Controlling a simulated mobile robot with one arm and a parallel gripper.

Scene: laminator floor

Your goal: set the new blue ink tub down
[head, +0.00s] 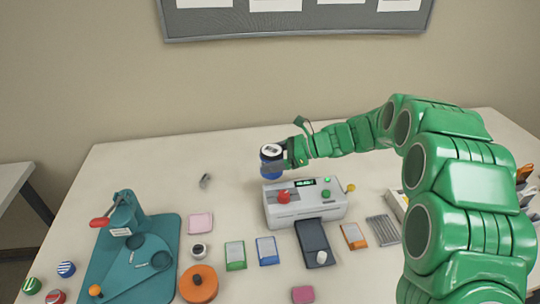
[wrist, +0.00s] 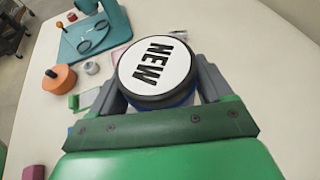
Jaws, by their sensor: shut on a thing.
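The new blue ink tub (head: 271,160) has blue sides and a white lid with a black rim. In the wrist view the lid of the tub (wrist: 157,68) reads "NEW" and faces the camera. My gripper (head: 284,155) is shut on the tub, with a grey finger on either side of it in the wrist view (wrist: 158,92). In the head view the tub shows behind the left end of the grey machine. I cannot tell whether its base touches the table.
The grey machine (head: 305,211) has a red knob and a lit display. A teal press (head: 123,225) and an orange round container (head: 198,284) stand to the left. Coloured cards and a dark tray (head: 313,243) lie in front. The table's back left (head: 150,165) is clear.

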